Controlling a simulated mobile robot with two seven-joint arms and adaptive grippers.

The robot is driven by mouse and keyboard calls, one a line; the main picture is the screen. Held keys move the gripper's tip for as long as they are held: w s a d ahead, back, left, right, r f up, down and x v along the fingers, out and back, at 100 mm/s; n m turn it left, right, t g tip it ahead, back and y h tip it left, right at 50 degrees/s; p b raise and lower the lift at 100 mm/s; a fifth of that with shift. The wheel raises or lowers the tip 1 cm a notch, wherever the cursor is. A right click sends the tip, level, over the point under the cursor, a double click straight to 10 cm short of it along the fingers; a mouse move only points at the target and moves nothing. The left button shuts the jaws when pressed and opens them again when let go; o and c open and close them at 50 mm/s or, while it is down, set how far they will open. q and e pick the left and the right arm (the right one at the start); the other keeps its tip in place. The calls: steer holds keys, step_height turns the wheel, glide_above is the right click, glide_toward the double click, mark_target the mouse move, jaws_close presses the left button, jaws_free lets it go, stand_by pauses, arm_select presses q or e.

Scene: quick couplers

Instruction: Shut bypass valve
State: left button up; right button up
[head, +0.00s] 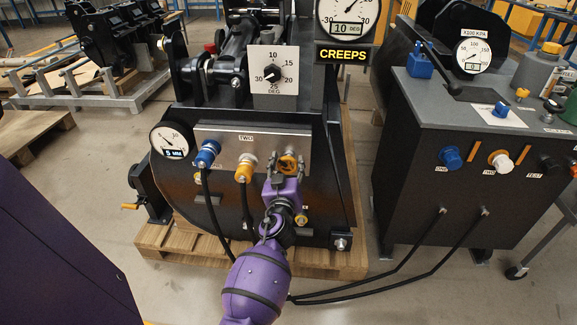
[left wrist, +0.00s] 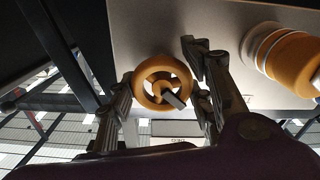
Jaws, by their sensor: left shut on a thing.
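An orange handwheel (head: 288,160), which I take to be the bypass valve, sits at the right end of the metal panel (head: 218,135) on the black machine. In the left wrist view the handwheel (left wrist: 141,84) shows as a ring with spokes and a grey stub at its middle. My left gripper (head: 285,173) reaches it from the front. In the left wrist view its fingers (left wrist: 163,88) stand on both sides of the rim, shut on it. In the head view the fingers partly hide the wheel. My right gripper is in neither view.
Blue (head: 207,153) and orange (head: 245,167) couplers with hoses sit left of the wheel. A dial (head: 273,70) and a "CREEPS" sign (head: 343,54) are above. A dark cabinet (head: 450,180) with hoses stands right. A wooden pallet (head: 160,243) lies underneath.

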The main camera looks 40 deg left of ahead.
arm_select(q)
steer(key=shift+f+m+b, duration=0.1)
steer(key=shift+m+b, duration=0.25)
steer(key=shift+m, duration=1.65)
steer(key=m, duration=0.2)
steer(key=shift+m+b, duration=0.3)
steer(key=shift+b, duration=0.1)
steer(key=shift+m, duration=1.5)
steer(key=o, duration=1.1)
